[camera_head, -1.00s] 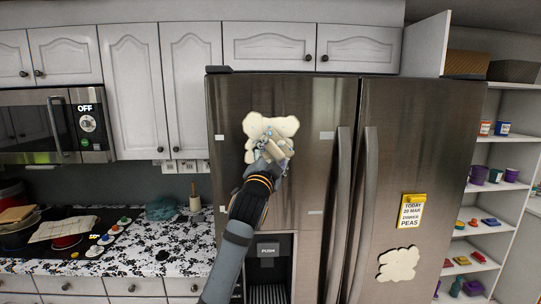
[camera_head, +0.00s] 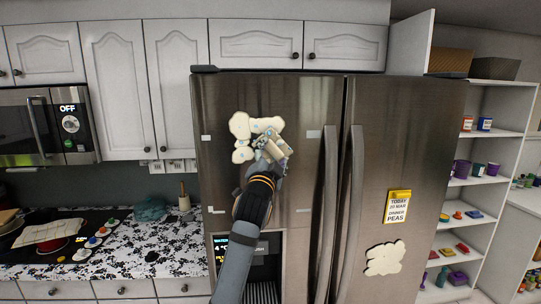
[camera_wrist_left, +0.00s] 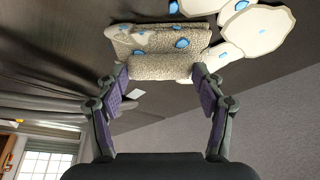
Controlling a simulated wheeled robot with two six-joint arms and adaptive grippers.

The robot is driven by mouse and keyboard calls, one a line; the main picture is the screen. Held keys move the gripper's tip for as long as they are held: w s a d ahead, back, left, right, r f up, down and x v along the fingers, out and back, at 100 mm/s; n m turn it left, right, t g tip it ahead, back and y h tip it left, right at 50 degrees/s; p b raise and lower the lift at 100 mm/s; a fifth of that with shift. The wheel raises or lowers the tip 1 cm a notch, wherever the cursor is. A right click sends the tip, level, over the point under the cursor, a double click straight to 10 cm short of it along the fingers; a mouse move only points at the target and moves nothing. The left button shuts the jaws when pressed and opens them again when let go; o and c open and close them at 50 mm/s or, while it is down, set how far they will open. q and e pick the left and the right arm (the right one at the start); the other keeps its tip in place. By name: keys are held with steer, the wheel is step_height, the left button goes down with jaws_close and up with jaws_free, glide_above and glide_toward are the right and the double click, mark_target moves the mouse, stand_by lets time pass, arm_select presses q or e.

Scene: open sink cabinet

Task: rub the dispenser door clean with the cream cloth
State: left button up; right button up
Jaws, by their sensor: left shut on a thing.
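The dispenser door (camera_head: 300,100) is the fridge's left steel door, with the dispenser (camera_head: 262,270) low on it. A cream blotch with blue specks (camera_head: 240,124) shows on its upper part; it also shows in the left wrist view (camera_wrist_left: 255,28). My left gripper (camera_head: 272,150) is in front of the blotch's lower right and hides part of it. In the left wrist view, my left gripper (camera_wrist_left: 160,78) is shut on the folded, rough cream cloth (camera_wrist_left: 160,67), which has blue specks. The cloth lies at or very near the door; contact is not clear. My right gripper is not in view.
The fridge's right door (camera_head: 405,150) carries a yellow-topped note (camera_head: 398,207) and another cream patch (camera_head: 385,258). Long handles (camera_head: 327,200) stand out between the doors. A counter (camera_head: 150,245) is at left, shelves (camera_head: 485,150) at right.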

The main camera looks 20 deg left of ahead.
arm_select(q)
steer(key=shift+w, duration=0.1)
steer(key=shift+w+d+r, duration=0.1)
steer(key=shift+d+r, duration=0.05)
steer(key=shift+d, duration=0.1)
steer(key=shift+w+d, duration=0.3)
steer(key=shift+d, duration=0.2)
steer(key=shift+a+p, duration=0.1)
steer(key=shift+p, duration=0.3)
steer(key=shift+s, duration=0.1)
steer(key=shift+s+a+r+p, duration=0.2)
steer(key=shift+a+r+p, duration=0.15)
steer(key=shift+r, duration=0.2)
steer(key=shift+s+a+r+p, duration=0.15)
steer(key=shift+a+r+p, duration=0.15)
steer(key=shift+r, duration=0.25)
steer(key=shift+a, duration=0.1)
steer(key=shift+s+a, duration=0.1)
